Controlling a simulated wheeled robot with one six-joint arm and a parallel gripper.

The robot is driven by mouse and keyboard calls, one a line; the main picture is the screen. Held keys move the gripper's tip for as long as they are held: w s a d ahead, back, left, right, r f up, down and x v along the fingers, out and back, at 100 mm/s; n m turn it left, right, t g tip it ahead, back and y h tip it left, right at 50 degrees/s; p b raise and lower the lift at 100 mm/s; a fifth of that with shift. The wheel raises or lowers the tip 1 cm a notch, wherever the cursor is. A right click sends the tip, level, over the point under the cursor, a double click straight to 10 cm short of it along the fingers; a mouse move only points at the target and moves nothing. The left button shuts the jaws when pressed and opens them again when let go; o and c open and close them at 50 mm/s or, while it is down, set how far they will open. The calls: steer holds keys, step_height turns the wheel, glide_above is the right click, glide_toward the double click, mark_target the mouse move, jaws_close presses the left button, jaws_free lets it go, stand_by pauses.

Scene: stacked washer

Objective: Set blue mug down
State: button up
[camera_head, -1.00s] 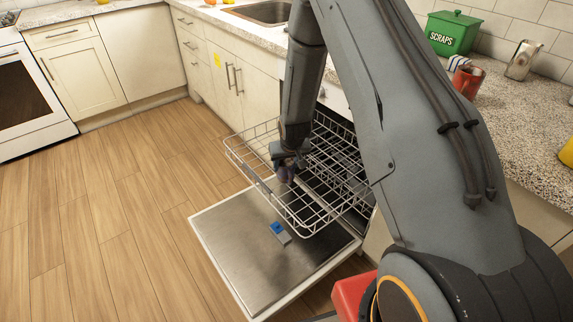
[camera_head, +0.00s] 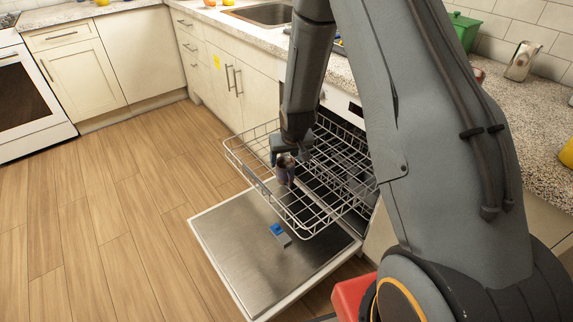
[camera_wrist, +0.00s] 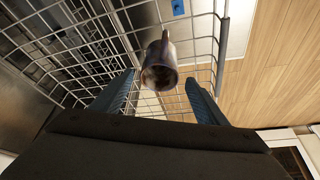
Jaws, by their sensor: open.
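The blue mug (camera_head: 285,175), a dull purple-blue, sits at the left part of the pulled-out dishwasher rack (camera_head: 303,222). In the wrist view the mug (camera_wrist: 160,75) appears with its rim towards the camera and its handle pointing up in the picture. My gripper (camera_wrist: 160,84) is open, one finger on each side, with clear gaps between both fingers and the mug. In the head view my gripper (camera_head: 283,154) is just above the mug, partly hidden by my arm. The mug's base is hard to make out against the wires.
The dishwasher door (camera_head: 240,250) lies open below the rack, with a small blue and grey dispenser (camera_head: 280,234) on it. Cabinets (camera_head: 235,85) and a sink (camera_head: 262,14) lie behind. The wood floor (camera_head: 110,220) at left is clear.

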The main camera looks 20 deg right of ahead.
steer(key=s+d+r+g, duration=0.2)
steer(key=s+r, duration=1.4)
steer(key=s+r+g, duration=0.1)
steer(key=s+r, duration=0.2)
steer(key=s, duration=0.4)
steer(key=s+r+g, duration=0.1)
steer(key=s+r, duration=0.2)
steer(key=s, duration=0.5)
steer(key=shift+m+g+p, duration=0.3)
steer(key=shift+m+p, duration=0.1)
steer(key=shift+p, duration=0.05)
